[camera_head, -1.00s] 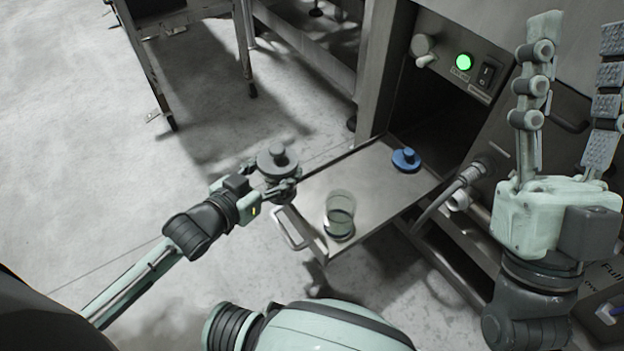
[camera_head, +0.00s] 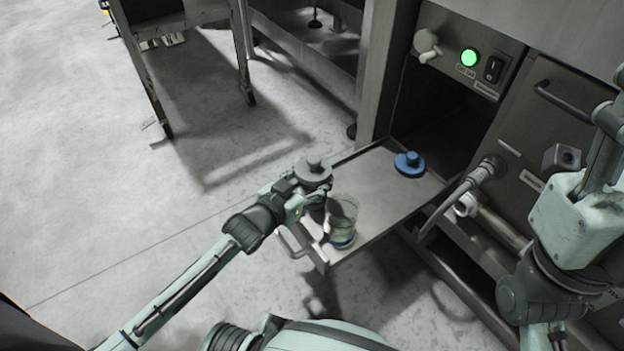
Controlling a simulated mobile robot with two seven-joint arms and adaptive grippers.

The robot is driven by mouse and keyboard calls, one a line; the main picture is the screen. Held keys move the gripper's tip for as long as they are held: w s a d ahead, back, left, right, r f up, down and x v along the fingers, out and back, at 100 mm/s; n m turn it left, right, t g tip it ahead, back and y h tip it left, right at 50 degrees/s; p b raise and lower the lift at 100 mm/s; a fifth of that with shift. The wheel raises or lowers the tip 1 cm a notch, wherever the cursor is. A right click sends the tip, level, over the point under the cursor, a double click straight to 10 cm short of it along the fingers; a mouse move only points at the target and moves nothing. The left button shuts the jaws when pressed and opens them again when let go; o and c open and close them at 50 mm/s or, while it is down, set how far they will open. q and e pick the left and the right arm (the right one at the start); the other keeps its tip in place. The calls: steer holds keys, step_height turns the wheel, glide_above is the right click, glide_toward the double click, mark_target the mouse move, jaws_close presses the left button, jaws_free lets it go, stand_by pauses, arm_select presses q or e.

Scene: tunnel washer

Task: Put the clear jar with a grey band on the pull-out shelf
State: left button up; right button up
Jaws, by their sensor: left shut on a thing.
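My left gripper (camera_head: 316,194) is shut on a round grey lidded thing with a knob on top (camera_head: 313,172), held above the left end of the pull-out shelf (camera_head: 385,195). Whether a jar body hangs below the grey top is hard to tell. A clear jar (camera_head: 342,218) stands upright on the shelf's near left part, just right of the gripper; its low band looks blue, and I see no clear grey band. A blue lid with a knob (camera_head: 409,164) lies on the shelf's far part. My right gripper (camera_head: 604,125) is at the right edge, partly out of view.
The shelf sticks out from a dark opening in the grey machine (camera_head: 440,115). A pipe valve (camera_head: 487,170) and a control panel with a green light (camera_head: 470,57) are at the right. A metal table (camera_head: 185,20) stands at the back left. The floor at left is clear.

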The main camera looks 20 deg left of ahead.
arm_select(q)
steer(key=shift+r, duration=0.15)
steer(key=o, duration=1.5)
steer(key=shift+o, duration=0.2)
